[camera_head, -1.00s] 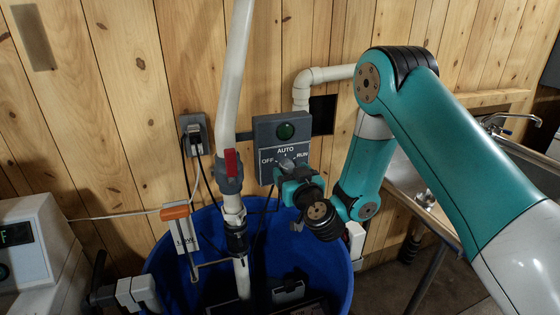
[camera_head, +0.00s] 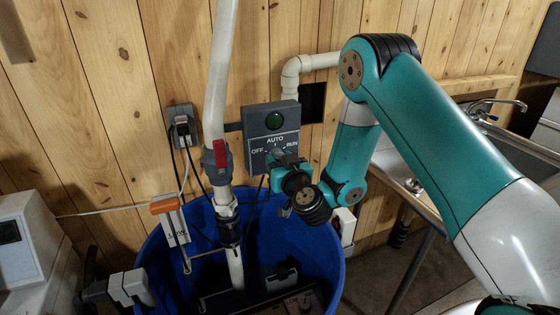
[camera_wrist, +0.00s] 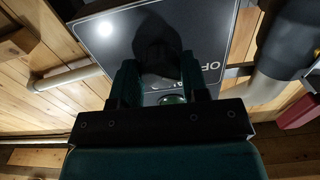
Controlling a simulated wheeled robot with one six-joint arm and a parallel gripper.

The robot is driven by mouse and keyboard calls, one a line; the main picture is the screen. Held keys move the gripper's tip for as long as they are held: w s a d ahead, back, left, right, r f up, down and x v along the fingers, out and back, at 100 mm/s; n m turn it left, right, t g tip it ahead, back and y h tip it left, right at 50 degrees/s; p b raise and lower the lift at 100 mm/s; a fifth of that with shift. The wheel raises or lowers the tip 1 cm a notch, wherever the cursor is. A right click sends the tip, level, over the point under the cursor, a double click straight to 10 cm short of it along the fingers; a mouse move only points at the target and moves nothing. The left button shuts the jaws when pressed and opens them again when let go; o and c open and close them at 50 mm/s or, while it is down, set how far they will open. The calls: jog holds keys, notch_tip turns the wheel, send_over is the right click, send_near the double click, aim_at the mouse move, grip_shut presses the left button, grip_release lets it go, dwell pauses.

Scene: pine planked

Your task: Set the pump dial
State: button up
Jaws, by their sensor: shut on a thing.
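The pump control box (camera_head: 254,136) is grey, mounted on the plank wall, with a green lamp (camera_head: 274,121) above the labels OFF, AUTO and RUN. The dial (camera_head: 277,151) sits below AUTO, mostly covered by my gripper (camera_head: 283,159), which is shut on it from the front. Which label the dial points at cannot be made out. In the wrist view, the two fingers of my gripper (camera_wrist: 157,75) flank a dark, shadowed shape in front of the box face (camera_wrist: 112,38). Part of the OFF lettering shows at the right there.
A white pipe (camera_head: 218,90) with a red-handled valve (camera_head: 220,154) stands just left of the box. Below is a blue tub (camera_head: 330,262). An outlet with cords (camera_head: 182,126) is on the wall at left, and a sink (camera_head: 410,185) is at right.

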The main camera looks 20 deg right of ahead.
jog(key=shift+m, duration=5.7)
jog(key=shift+a, duration=0.1)
jog(key=o, duration=0.9)
jog(key=shift+o, duration=0.2)
